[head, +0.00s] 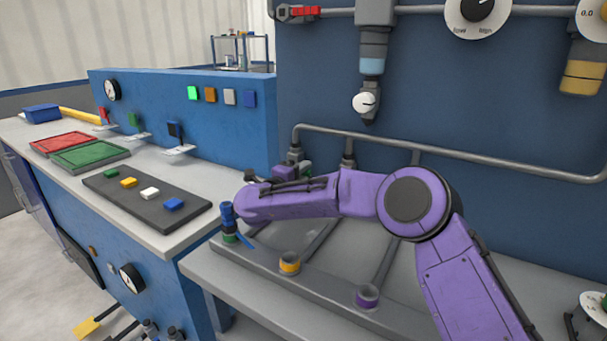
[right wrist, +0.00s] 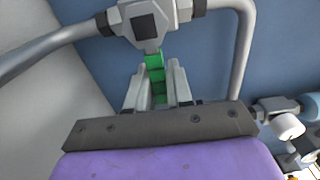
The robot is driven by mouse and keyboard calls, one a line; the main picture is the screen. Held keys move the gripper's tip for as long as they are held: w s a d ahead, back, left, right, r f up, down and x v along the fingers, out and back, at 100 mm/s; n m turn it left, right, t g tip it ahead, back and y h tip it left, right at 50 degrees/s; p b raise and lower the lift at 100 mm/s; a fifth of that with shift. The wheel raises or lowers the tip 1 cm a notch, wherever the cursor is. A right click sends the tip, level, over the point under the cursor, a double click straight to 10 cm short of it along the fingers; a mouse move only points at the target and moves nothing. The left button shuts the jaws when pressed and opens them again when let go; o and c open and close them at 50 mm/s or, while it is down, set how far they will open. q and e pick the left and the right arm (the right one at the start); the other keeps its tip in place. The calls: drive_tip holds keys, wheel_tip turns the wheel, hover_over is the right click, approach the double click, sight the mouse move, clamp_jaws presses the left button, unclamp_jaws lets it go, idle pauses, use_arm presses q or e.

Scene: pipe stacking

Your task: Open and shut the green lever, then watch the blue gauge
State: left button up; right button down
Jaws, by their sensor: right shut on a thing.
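The green lever (right wrist: 155,72) shows in the right wrist view below a grey valve body (right wrist: 146,24). My right gripper (right wrist: 157,90) is shut on it, with one grey finger on each side. A small white gauge (head: 364,102) hangs under a pipe with a blue band (head: 372,66) on the back panel. I take it as the blue gauge; its reading is too small to tell. My left gripper is out of view.
A grey pipe (head: 460,153) runs along the back panel above the bench. Low fittings with a yellow ring (head: 290,262) and a purple ring (head: 367,296) stand in front of my arm. A dark tray (head: 112,192) with several coloured blocks lies on the left counter.

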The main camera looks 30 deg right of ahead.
idle(0.3)
drive_tip(key=c, duration=1.1)
unclamp_jaws()
drive_tip(key=shift+f, duration=0.1)
drive_tip(key=p+v, duration=0.2)
drive_tip(key=v, duration=1)
drive_tip(key=shift+w, duration=0.15)
drive_tip(key=shift+a, duration=0.1)
